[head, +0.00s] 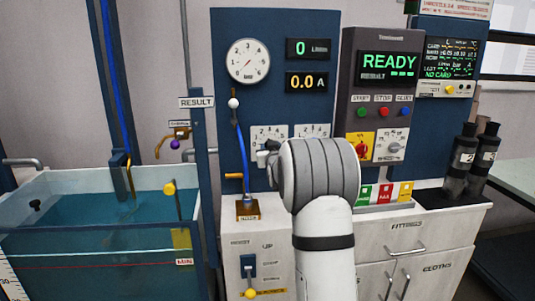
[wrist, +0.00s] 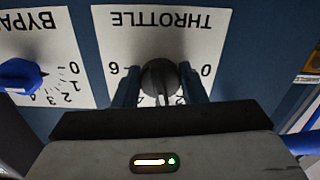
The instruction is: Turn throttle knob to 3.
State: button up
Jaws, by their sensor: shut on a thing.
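The throttle knob (wrist: 160,78) is dark and round, on a white THROTTLE plate (wrist: 206,40) that appears upside down in the wrist view. My gripper (wrist: 158,72) has one finger on each side of the knob and is shut on it. The knob's ridge runs downward in the wrist view, between partly covered numbers. The 6 shows at left and the 0 at right; my gripper's body hides the bottom of the scale. In the head view, my gripper (head: 267,154) is at the plate (head: 268,133) and hides the knob.
A bypass plate with a blue knob (wrist: 18,75) is beside the throttle plate. A round gauge (head: 249,62) and displays reading 0 and 0.0 A are above. A control box (head: 383,95) showing READY is to the right. A water tank (head: 90,230) stands left.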

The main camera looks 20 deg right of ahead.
jog(key=shift+f+m+b, duration=0.4)
jog(key=shift+f+b, duration=0.05)
jog(key=shift+f, duration=0.05)
dwell(1.4)
jog(key=o, duration=0.8)
jog(key=shift+w, duration=0.2)
jog(key=shift+o, duration=0.7)
jog(key=shift+s+r, duration=0.1)
jog(key=shift+r, duration=0.15)
jog(key=v, duration=0.7)
jog(key=shift+s, duration=0.4)
jog(key=shift+a, duration=0.15)
